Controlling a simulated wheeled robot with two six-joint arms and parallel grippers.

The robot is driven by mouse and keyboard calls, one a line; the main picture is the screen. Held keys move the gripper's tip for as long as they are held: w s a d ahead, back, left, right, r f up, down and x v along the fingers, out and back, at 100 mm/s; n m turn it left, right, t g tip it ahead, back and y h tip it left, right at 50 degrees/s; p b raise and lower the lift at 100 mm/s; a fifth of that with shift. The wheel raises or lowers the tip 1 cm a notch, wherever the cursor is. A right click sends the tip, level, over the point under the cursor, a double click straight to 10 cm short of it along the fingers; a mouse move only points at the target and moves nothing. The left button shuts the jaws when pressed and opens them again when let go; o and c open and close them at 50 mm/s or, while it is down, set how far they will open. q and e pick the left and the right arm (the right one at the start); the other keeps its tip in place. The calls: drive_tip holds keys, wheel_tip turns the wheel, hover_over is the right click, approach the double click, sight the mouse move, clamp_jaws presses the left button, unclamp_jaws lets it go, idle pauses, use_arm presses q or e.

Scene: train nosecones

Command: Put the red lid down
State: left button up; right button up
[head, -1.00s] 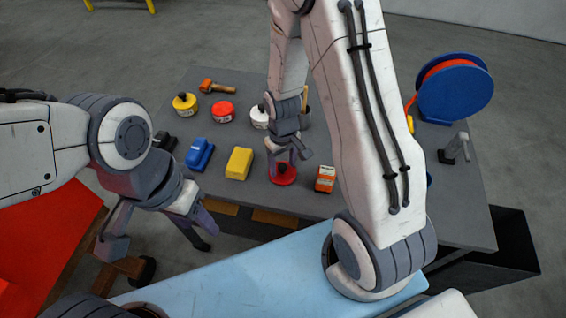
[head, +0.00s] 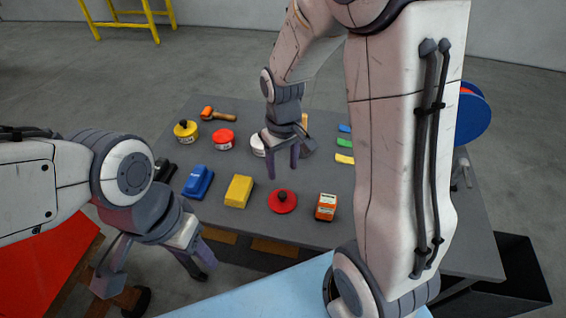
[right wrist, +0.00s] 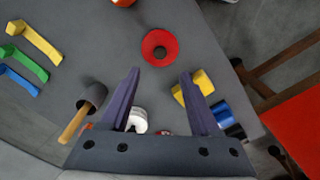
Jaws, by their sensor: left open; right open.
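The red lid (head: 282,201), a flat disc with a dark knob, lies on the grey table (head: 330,232) near its front edge. It also shows in the right wrist view (right wrist: 159,48), beyond the fingertips. My right gripper (head: 283,176) is open and empty, above and behind the lid, apart from it. Its two purple fingers show in the right wrist view (right wrist: 160,72) with a wide gap. My left gripper (head: 150,284) is open and empty at the lower left, off the front of the table.
A yellow block (head: 239,191) and an orange box (head: 326,206) flank the lid. A blue block (head: 198,182), a red tin (head: 223,139), a yellow tin (head: 186,132) and a partly hidden white tin (head: 258,146) stand farther left and back. A blue reel (head: 474,117) is at right.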

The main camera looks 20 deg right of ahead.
drive_tip(key=s+a+r+n, duration=0.1)
drive_tip(key=s+a+r, duration=0.1)
drive_tip(key=s+a, duration=0.2)
drive_tip(key=s+a+r+n, duration=0.2)
drive_tip(key=s+a+r, duration=0.1)
drive_tip(key=s, duration=0.5)
drive_tip(key=s+a+r+n+y, duration=0.1)
drive_tip(key=s+a+r+n, duration=0.1)
drive_tip(key=s+a, duration=0.3)
drive_tip(key=shift+s+a+r, duration=0.2)
drive_tip(key=shift+s+r, duration=0.2)
drive_tip(key=shift+s, duration=0.15)
